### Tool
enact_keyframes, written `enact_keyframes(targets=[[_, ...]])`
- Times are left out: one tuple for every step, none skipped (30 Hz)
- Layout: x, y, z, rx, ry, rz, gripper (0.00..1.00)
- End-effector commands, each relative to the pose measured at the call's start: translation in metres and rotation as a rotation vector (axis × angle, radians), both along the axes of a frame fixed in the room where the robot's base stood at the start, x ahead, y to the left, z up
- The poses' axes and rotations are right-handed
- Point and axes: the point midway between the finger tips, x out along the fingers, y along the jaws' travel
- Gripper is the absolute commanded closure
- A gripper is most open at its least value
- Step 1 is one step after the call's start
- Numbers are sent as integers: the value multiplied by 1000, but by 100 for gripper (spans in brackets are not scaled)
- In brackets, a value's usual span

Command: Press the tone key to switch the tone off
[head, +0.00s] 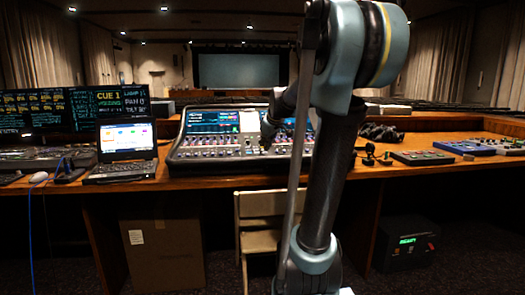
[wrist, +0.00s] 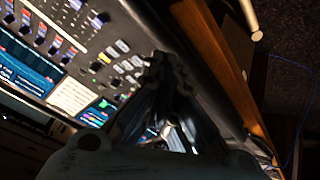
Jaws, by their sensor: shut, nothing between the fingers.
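The mixing desk (head: 222,148) stands on the wooden counter in the head view, with lit screens along its back and rows of knobs and keys in front. In the wrist view the console (wrist: 75,60) fills the left side, with sliders, small pale keys and a lit yellow key (wrist: 104,57). I cannot tell which key is the tone key. My gripper (wrist: 168,62) is shut and empty, over the console's front edge beside the small keys. In the head view my gripper (head: 266,132) shows small and dark in front of the console, and my arm hides the console's right part.
An open laptop (head: 127,150) stands left of the console, near dark monitors (head: 60,110). Small control boxes (head: 422,157) lie on the counter to the right. A chair (head: 262,215) stands below the counter's front edge, with a cardboard box (head: 160,250) to its left.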

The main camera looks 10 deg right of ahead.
Motion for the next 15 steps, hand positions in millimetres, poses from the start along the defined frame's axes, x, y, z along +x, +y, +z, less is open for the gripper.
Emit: enact_keyframes(targets=[[23,-1,9,-14,-27,22,100],[36,-1,14,-23,-46,37,100],[53,-2,20,-38,-69,57,100],[66,-2,25,-49,-88,71,100],[78,-3,29,-60,-104,85,100],[95,-3,34,-74,-128,102,100],[106,-4,38,-85,-144,115,100],[117,-5,41,-97,-160,127,100],[131,-6,45,-111,-179,141,100],[140,-6,48,-120,-193,149,100],[149,-7,51,-129,-205,158,100],[159,-7,53,-140,-219,169,100],[166,-8,55,-147,-230,174,100],[171,-9,57,-154,-238,180,100],[178,-9,58,-162,-247,186,100]])
